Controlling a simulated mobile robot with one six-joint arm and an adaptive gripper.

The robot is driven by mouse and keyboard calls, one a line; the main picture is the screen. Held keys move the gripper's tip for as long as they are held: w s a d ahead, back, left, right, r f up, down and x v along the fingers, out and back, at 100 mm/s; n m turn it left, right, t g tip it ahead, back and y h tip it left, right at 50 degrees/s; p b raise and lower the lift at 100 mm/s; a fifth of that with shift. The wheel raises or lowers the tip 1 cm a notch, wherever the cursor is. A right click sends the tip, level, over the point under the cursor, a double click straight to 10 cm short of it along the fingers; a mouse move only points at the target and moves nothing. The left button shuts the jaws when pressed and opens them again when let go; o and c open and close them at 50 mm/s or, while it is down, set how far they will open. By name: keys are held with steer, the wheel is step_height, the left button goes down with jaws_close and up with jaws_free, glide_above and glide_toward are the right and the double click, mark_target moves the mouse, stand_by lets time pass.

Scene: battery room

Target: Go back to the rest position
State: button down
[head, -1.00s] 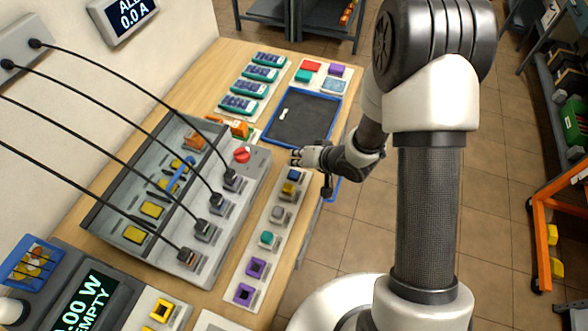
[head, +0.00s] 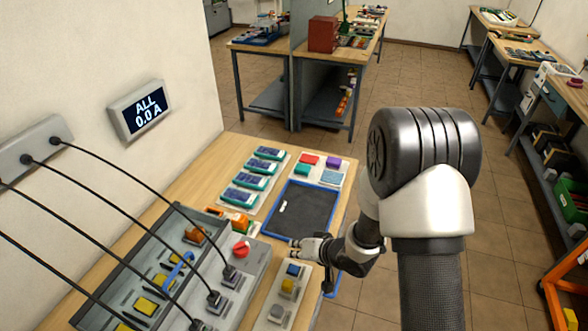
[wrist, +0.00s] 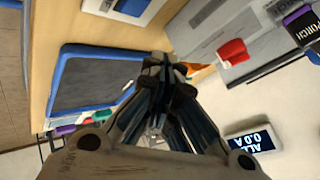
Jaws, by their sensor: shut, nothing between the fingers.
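My gripper (head: 296,249) is shut and empty. In the head view it hangs above the bench near the front corner of the blue-rimmed dark tray (head: 333,212). In the wrist view the closed fingers (wrist: 165,65) point up the picture, with the tray (wrist: 62,80) to their left and a red knob (wrist: 233,52) to their right. My arm stretches from the right of the head view towards the bench.
A charger box with a red switch (head: 241,249) and plugged cables stands left of my gripper. Several green battery packs (head: 256,167) and a panel of coloured blocks (head: 320,171) lie behind. A wall display (head: 141,109) reads ALL 0.0 A. Open floor (head: 500,200) lies to the right.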

steer(key=shift+r, duration=0.1)
steer(key=s+d+r+t+h+b, duration=0.1)
steer(key=s+d+r+h+b, duration=0.15)
steer(key=d+r+h, duration=0.9)
steer(key=s+r+g+y, duration=0.1)
steer(key=s+r, duration=0.3)
steer(key=s, duration=0.4)
steer(key=s+d+r+g+y, duration=0.1)
steer(key=s+r+y, duration=0.1)
steer(key=s+r, duration=0.3)
steer(key=s+d+r+y, duration=0.1)
steer(key=s+r, duration=0.3)
steer(key=s, duration=0.7)
steer(key=shift+r+g+y+b, duration=0.2)
steer(key=shift+g+y+b, duration=0.15)
steer(key=shift+g+y, duration=0.1)
steer(key=shift+w+a, duration=0.1)
